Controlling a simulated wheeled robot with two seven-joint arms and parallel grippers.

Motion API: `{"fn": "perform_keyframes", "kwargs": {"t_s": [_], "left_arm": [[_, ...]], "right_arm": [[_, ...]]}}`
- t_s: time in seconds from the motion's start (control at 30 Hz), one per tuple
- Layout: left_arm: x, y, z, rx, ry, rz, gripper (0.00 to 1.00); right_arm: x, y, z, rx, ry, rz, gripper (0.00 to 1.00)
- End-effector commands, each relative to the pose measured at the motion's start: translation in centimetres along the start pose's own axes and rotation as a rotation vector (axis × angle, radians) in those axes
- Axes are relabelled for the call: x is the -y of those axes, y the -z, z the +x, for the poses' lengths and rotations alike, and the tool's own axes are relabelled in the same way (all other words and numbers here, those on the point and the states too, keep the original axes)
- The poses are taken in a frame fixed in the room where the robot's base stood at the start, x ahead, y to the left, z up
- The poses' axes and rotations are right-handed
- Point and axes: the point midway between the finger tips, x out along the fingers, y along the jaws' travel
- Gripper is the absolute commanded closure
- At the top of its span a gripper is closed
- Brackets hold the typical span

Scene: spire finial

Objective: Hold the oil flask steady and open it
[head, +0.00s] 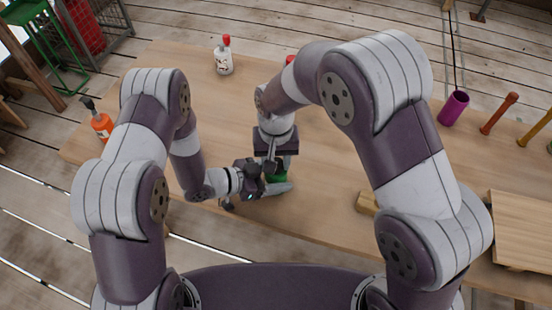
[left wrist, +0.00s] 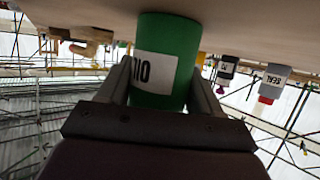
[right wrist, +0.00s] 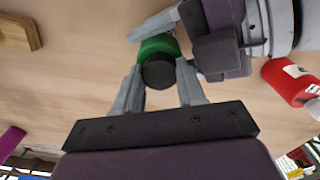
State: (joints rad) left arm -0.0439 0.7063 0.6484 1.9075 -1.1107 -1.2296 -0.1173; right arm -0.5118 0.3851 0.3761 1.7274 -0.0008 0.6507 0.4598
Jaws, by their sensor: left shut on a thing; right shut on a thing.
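The green oil flask (head: 278,177) stands near the front edge of the table, mostly hidden by my grippers in the head view. In the left wrist view the flask (left wrist: 181,62) shows a white label with black letters, upside down in the picture. My left gripper (head: 268,186) is shut on the flask body, one finger on each side. In the right wrist view the flask's black cap (right wrist: 158,73) faces the camera above the green body (right wrist: 155,46). My right gripper (head: 272,158) points down from above and is shut on the cap. The cap sits on the flask.
On the table (head: 330,150) are a white bottle with a red cap (head: 223,60), an orange bottle (head: 101,125), a purple cup (head: 453,109) and a wooden block (head: 366,203). A wooden board (head: 522,232) lies at the right. My two grippers are close together.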

Motion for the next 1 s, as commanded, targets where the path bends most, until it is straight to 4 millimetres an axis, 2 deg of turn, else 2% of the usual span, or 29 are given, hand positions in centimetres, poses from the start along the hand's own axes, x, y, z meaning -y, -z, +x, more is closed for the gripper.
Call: {"fn": "perform_keyframes", "kwargs": {"t_s": [0.2,0.5,0.6,0.7,0.8,1.0], "left_arm": [[0.00,-0.01,-0.01,0.000,0.000,-0.001,1.00],[-0.01,-0.02,-0.02,0.000,0.000,-0.001,1.00],[-0.01,-0.02,-0.02,0.000,0.000,-0.001,1.00],[-0.02,-0.02,-0.02,0.000,0.000,-0.001,1.00],[-0.02,-0.02,-0.02,0.000,0.000,0.000,1.00],[-0.02,-0.01,-0.01,0.000,0.000,0.000,1.00]], "right_arm": [[0.02,0.00,-0.08,0.000,0.001,-0.909,0.97],[0.03,-0.08,-0.14,0.002,0.004,-2.180,0.97],[0.03,-0.08,-0.17,0.002,0.004,-2.552,0.97],[0.02,-0.09,-0.19,0.002,0.005,-2.828,0.97],[0.02,-0.09,-0.20,0.002,0.005,-2.988,0.97],[0.03,-0.10,-0.20,0.001,0.005,-3.016,0.97]]}}
